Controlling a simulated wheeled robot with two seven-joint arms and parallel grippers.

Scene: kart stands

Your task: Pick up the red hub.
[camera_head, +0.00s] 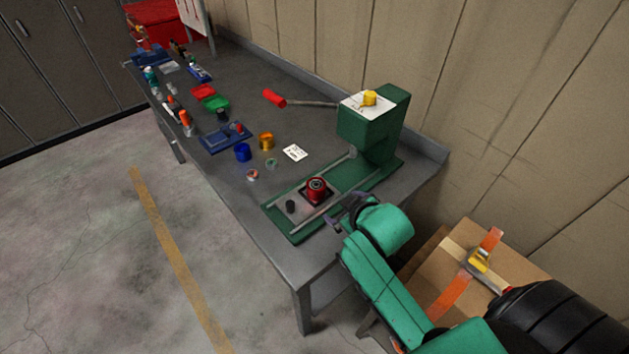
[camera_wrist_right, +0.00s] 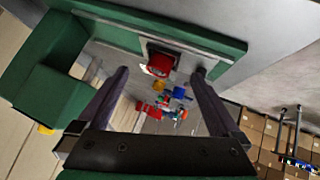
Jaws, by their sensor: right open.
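The red hub (camera_head: 317,188) is a short round red piece with a dark centre. It sits on a dark square seat on the green press base (camera_head: 291,236), near the front of the grey bench. It also shows in the right wrist view as a red piece (camera_wrist_right: 158,66) beyond the fingertips and between them. My right gripper (camera_head: 338,213) is open, just to the right of the hub and apart from it. Nothing shows between its fingers (camera_wrist_right: 160,75) close to the palm. My left gripper is in neither view.
The green press column (camera_head: 372,130) with a red-handled lever (camera_head: 274,98) stands behind the hub. Blue (camera_head: 243,152) and orange (camera_head: 266,141) cups and a white card (camera_head: 295,152) lie farther back. A cardboard box (camera_head: 440,262) stands at the right.

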